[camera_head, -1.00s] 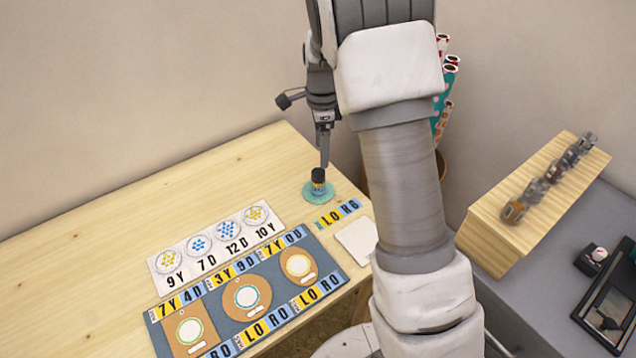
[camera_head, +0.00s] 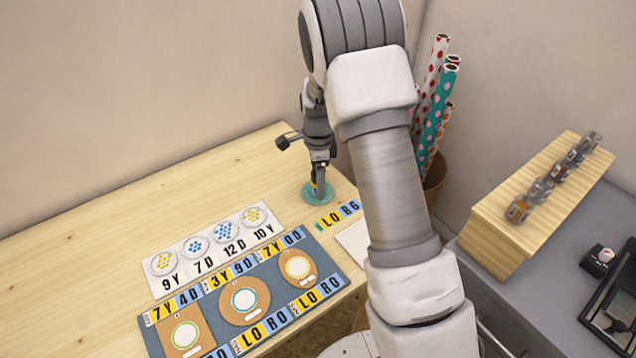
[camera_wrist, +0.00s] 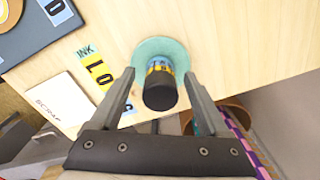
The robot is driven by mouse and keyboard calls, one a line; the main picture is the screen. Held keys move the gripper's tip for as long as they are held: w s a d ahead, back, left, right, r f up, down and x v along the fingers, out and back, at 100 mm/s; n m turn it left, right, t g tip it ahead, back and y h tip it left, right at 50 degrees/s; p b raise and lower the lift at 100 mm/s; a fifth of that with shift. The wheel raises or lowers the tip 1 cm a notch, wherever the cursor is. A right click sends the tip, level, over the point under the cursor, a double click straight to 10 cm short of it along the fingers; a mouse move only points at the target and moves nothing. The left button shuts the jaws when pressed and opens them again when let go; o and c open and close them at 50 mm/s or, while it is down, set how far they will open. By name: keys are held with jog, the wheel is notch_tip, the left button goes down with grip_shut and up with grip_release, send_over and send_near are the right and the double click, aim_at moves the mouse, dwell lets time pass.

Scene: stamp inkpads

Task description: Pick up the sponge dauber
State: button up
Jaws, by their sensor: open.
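The sponge dauber (camera_wrist: 160,88) has a black end and a blue and yellow band. It stands on a round teal pad (camera_wrist: 146,47) on the wooden table. In the wrist view my gripper (camera_wrist: 158,78) is open, with one finger on each side of the dauber and visible gaps between. In the head view my gripper (camera_head: 317,188) is down over the teal pad (camera_head: 327,195) and hides most of the dauber.
A strip marked "LO" (camera_head: 337,215) and a white card (camera_head: 354,240) lie near the pad. A blue-grey board (camera_head: 215,298) with tags and a white dot card (camera_head: 215,248) lie in front. Patterned rolls (camera_head: 433,110) stand in a bin beyond the table edge. The table's left is clear.

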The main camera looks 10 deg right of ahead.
grip_shut()
jog(key=shift+r, duration=0.15)
jog(key=shift+r, duration=0.55)
jog(key=r, duration=0.2)
jog(key=d+r+p, duration=0.1)
jog(key=shift+s+r, duration=0.2)
jog(key=shift+r, duration=0.15)
jog(key=s+d+r+p, duration=0.1)
jog(key=s+d+r, duration=0.3)
jog(key=d, duration=0.5)
notch_tip(320, 180, up, 2)
jog(key=shift+s+d+r, duration=0.1)
jog(key=shift+s+d, duration=0.1)
jog(key=shift+d, duration=0.15)
